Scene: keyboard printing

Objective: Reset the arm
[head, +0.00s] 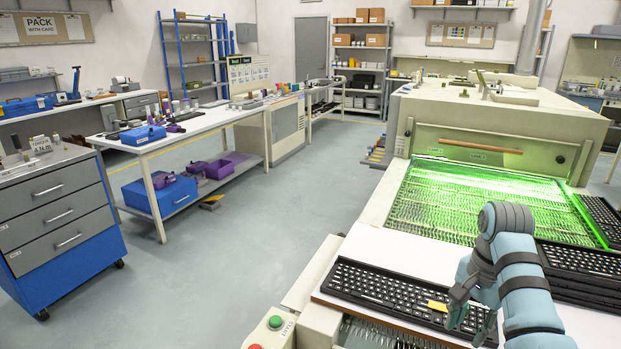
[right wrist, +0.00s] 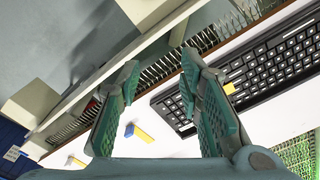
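My right gripper (head: 472,325) hangs over the front right end of a black keyboard (head: 370,284). In the right wrist view the gripper (right wrist: 155,75) is open, its green-padded fingers wide apart with nothing between them. The keyboard (right wrist: 280,52) lies on the white board beyond the finger on the right, and whether they touch is unclear. A small yellow piece (head: 438,306) shows at the keyboard beside the gripper. It also shows in the right wrist view (right wrist: 229,88), partly behind the finger. My left gripper is not in view.
The printing machine (head: 510,140) stands behind, with a green-lit mesh belt (head: 460,198). More keyboards (head: 590,262) lie at the right. A green start button (head: 275,321) sits at the front. Yellow and blue pieces (right wrist: 145,135) lie below the fingers.

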